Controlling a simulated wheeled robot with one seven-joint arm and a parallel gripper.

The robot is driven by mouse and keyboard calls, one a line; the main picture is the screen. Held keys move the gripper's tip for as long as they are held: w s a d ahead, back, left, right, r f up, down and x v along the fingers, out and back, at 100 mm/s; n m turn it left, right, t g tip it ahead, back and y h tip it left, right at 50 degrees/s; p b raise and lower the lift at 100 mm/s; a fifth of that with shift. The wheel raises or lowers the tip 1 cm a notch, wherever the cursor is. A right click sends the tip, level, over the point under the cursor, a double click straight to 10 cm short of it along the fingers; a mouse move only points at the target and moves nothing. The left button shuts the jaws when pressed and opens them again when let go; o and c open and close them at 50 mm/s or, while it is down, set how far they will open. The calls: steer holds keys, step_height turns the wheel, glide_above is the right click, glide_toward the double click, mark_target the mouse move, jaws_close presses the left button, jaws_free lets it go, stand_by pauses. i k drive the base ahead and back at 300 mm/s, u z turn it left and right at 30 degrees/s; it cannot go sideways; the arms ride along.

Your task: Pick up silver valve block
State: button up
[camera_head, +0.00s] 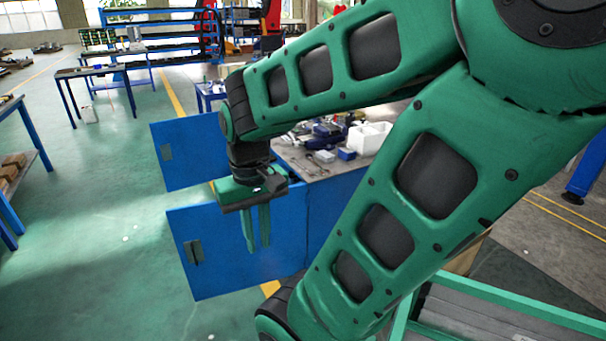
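My gripper (258,245) hangs fingers down in front of the blue cabinet doors, left of the workbench (312,172). Its two green fingers are apart with a narrow gap and nothing between them. Several small objects lie on the bench top, among them dark and blue tools (322,132). I cannot tell which of them, if any, is the silver valve block. My arm hides part of the bench top.
A white bin (369,138) and a small blue box (346,154) stand on the bench. Two blue cabinet doors (235,262) swing out to the left of the bench. Open green floor (90,240) lies left. Blue tables and racks stand further back.

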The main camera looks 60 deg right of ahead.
mark_target(292, 179)
steer(key=z, duration=0.5)
steer(key=i, duration=1.1)
steer(key=z, duration=1.15)
steer(key=i, duration=0.7)
steer(key=z, duration=0.45)
steer(key=k, duration=0.95)
steer(key=u, duration=2.15)
